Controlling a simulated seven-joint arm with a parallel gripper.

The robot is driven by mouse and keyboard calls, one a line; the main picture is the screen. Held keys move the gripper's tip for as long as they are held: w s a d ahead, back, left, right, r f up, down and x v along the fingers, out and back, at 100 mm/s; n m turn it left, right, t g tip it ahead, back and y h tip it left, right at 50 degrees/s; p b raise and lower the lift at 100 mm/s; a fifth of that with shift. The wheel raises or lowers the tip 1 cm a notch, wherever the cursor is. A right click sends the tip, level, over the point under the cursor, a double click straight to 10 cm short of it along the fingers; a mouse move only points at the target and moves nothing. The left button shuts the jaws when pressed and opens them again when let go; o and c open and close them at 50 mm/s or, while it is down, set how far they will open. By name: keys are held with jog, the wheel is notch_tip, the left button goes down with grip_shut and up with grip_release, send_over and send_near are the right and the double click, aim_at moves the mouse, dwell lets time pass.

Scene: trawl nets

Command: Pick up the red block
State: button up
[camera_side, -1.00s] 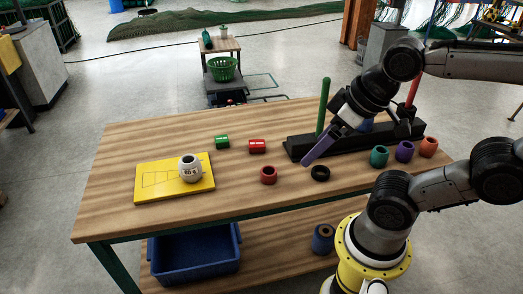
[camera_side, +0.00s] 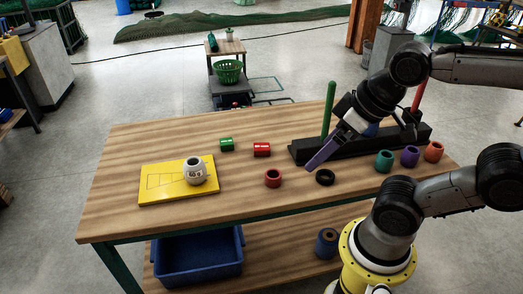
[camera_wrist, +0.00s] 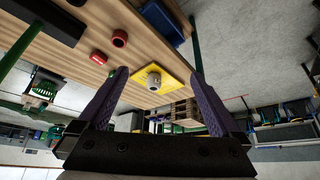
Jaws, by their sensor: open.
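The red block (camera_side: 262,149), a short cylinder lying on its side, rests on the wooden table (camera_side: 140,150) near the middle, right of a green block (camera_side: 227,144). In the wrist view the red block (camera_wrist: 98,57) lies left of my fingers, near a red ring (camera_wrist: 119,38). My gripper (camera_side: 318,158) is above the table, to the right of the red block and apart from it, with its purple fingers slanting down to the left. In the wrist view my gripper (camera_wrist: 160,73) is open, with nothing held between the fingers.
A white jar (camera_side: 195,174) stands on a yellow board (camera_side: 155,192) at left. The red ring (camera_side: 273,178) and a black ring (camera_side: 325,177) lie in front. A dark rack with a green post (camera_side: 329,108) is beside my gripper. Teal, purple and orange cups stand at right.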

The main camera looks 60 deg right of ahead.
jog(key=w+d+r+m+h, duration=0.1)
jog(key=w+d+r+m, duration=0.25)
jog(key=w, duration=0.45)
jog(key=w+d+r+m, duration=0.2)
jog(key=w+r+m, duration=0.15)
jog(key=w, duration=0.55)
jog(key=m+g, duration=0.4)
jog(key=g, duration=0.1)
send_over(262, 146)
jog(key=a, duration=0.1)
notch_tip(262, 146, down, 28)
jog(key=shift+s+a+r, duration=0.1)
jog(key=shift+r, duration=0.15)
jog(key=shift+d+f, duration=0.25)
jog(key=shift+f, duration=1.4)
jog(key=shift+d+f, duration=0.2)
jog(key=shift+f, duration=1.45)
